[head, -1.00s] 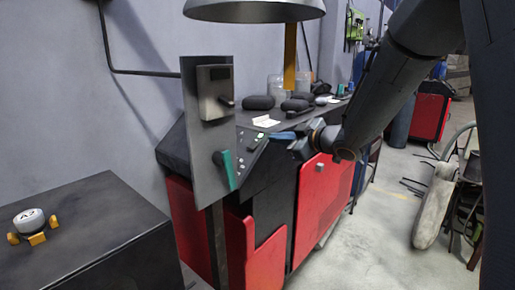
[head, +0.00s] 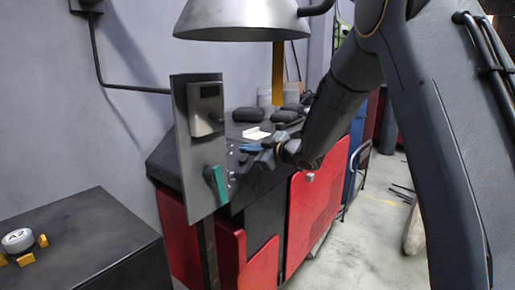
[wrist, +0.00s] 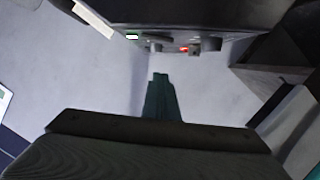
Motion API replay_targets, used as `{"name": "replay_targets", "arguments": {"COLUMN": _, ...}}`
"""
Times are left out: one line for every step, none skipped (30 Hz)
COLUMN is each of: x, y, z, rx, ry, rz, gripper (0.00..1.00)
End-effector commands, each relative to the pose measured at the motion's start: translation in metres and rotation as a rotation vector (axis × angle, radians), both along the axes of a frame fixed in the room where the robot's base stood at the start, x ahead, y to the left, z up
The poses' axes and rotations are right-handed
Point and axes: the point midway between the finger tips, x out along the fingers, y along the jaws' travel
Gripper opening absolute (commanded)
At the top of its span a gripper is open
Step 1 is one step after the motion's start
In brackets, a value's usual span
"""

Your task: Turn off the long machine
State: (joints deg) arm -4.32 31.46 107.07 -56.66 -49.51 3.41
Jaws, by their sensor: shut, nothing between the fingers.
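A long red and black machine (head: 262,205) stands against the wall in the head view. In front of its near end is an upright grey plate (head: 183,140), bearing a grey box (head: 203,105) with a small display and a knob, and a teal lever (head: 216,183) below. My gripper (head: 250,148) is shut and empty, just right of the plate, above the machine's sloped console. In the wrist view my shut fingers (wrist: 160,78) point at a dark unit with a green-lit display (wrist: 132,37), a red light (wrist: 184,50) and knobs (wrist: 211,44).
A dark cabinet (head: 80,245) at lower left bears a round white piece marked A2 (head: 18,241) in yellow holders. A metal lamp hood (head: 240,18) hangs above. Black cases (head: 250,114) lie on the machine top.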

Motion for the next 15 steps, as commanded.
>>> {"name": "replay_targets", "arguments": {"x": 0.006, "y": 0.008, "z": -0.001, "rx": 0.0, "ry": 0.001, "rz": 0.003, "gripper": 0.0}}
{"name": "replay_targets", "arguments": {"x": 0.01, "y": 0.012, "z": -0.003, "rx": 0.0, "ry": 0.001, "rz": 0.003, "gripper": 0.0}}
{"name": "replay_targets", "arguments": {"x": 0.015, "y": 0.017, "z": -0.004, "rx": 0.0, "ry": 0.001, "rz": 0.003, "gripper": 0.0}}
{"name": "replay_targets", "arguments": {"x": 0.017, "y": 0.013, "z": -0.01, "rx": 0.0, "ry": 0.003, "rz": 0.0, "gripper": 0.0}}
{"name": "replay_targets", "arguments": {"x": 0.018, "y": 0.011, "z": -0.013, "rx": 0.0, "ry": 0.003, "rz": -0.001, "gripper": 0.0}}
{"name": "replay_targets", "arguments": {"x": 0.021, "y": 0.009, "z": -0.018, "rx": 0.0, "ry": 0.004, "rz": -0.002, "gripper": 0.0}}
{"name": "replay_targets", "arguments": {"x": 0.022, "y": 0.007, "z": -0.021, "rx": 0.001, "ry": 0.003, "rz": -0.002, "gripper": 0.0}}
{"name": "replay_targets", "arguments": {"x": 0.023, "y": 0.006, "z": -0.024, "rx": 0.0, "ry": 0.002, "rz": -0.001, "gripper": 0.0}}
{"name": "replay_targets", "arguments": {"x": 0.025, "y": 0.006, "z": -0.028, "rx": 0.0, "ry": 0.002, "rz": -0.001, "gripper": 0.0}}
{"name": "replay_targets", "arguments": {"x": 0.026, "y": 0.005, "z": -0.029, "rx": 0.0, "ry": 0.001, "rz": -0.001, "gripper": 0.0}}
{"name": "replay_targets", "arguments": {"x": 0.026, "y": 0.004, "z": -0.031, "rx": 0.001, "ry": 0.001, "rz": 0.0, "gripper": 0.0}}
{"name": "replay_targets", "arguments": {"x": 0.027, "y": 0.004, "z": -0.033, "rx": 0.001, "ry": 0.001, "rz": 0.0, "gripper": 0.0}}
{"name": "replay_targets", "arguments": {"x": 0.028, "y": 0.003, "z": -0.035, "rx": 0.001, "ry": 0.001, "rz": 0.0, "gripper": 0.0}}
{"name": "replay_targets", "arguments": {"x": 0.029, "y": 0.003, "z": -0.036, "rx": 0.001, "ry": 0.001, "rz": 0.0, "gripper": 0.0}}
{"name": "replay_targets", "arguments": {"x": 0.029, "y": 0.002, "z": -0.037, "rx": 0.0, "ry": 0.0, "rz": 0.0, "gripper": 0.0}}
